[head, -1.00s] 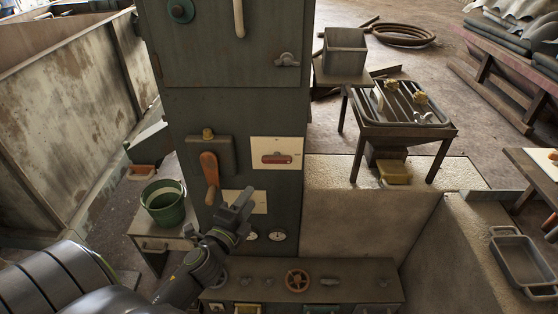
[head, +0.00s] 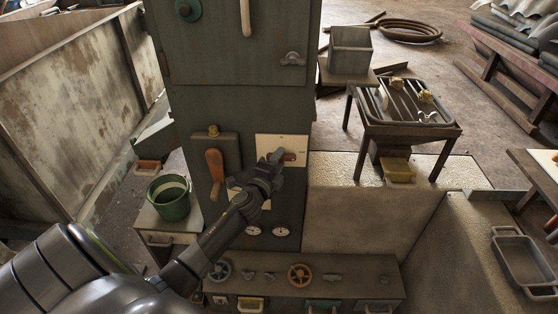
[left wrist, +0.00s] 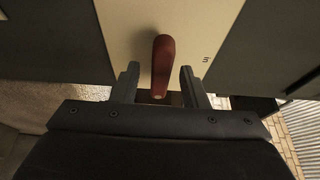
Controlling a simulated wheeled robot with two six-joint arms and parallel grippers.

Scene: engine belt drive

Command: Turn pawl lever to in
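The pawl lever appears to be the red handle (head: 289,156) on a cream plate (head: 296,142) on the front of the dark green cabinet. In the head view the lever is partly hidden by my left gripper (head: 277,157). In the left wrist view the red lever (left wrist: 162,62) stands between the two fingers of my left gripper (left wrist: 160,88). The gripper is open, with a gap visible on each side of the lever. A small dark marking shows on the plate to the right of the lever. My right gripper is not in view.
An orange-handled lever (head: 215,165) sits on the cabinet left of the plate. Two dials (head: 281,232) are below. A low bench (head: 345,266) with handwheels stands under them, and a green bucket (head: 169,199) is at the left.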

